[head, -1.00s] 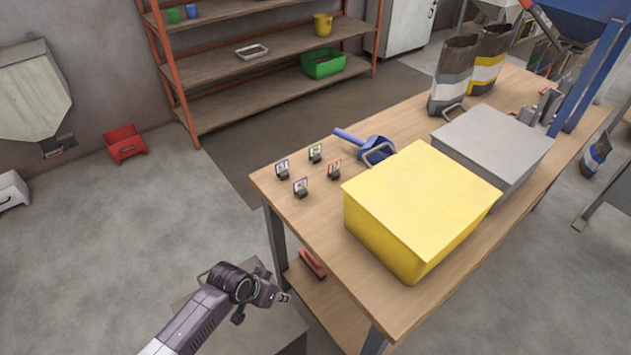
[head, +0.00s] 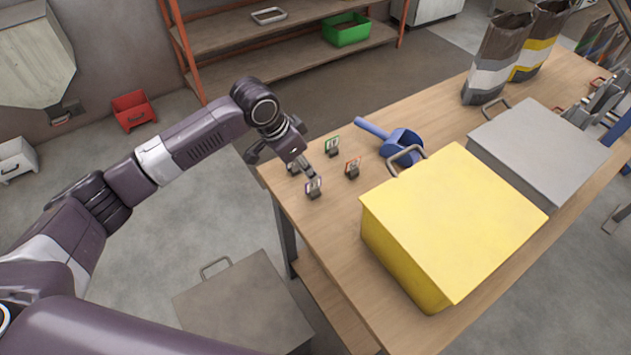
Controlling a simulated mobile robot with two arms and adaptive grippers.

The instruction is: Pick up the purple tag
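The purple tag (head: 313,188) stands upright in a small dark holder near the left corner of the wooden table. My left gripper (head: 309,174) comes over the table edge from the left, its fingertips just above and behind the purple tag. I cannot tell whether they touch it or how far apart they are. A green-edged tag (head: 332,146) and an orange-red tag (head: 352,168) stand close by. A blue-edged tag (head: 293,168) is partly hidden behind my gripper. My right gripper is not in view.
On the wooden table (head: 330,230) are a blue scoop (head: 400,144), a yellow box (head: 450,225) and a grey lidded box (head: 540,150), both with handles. Bags (head: 495,60) stand at the back. A grey box (head: 245,305) is on the floor left of the table.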

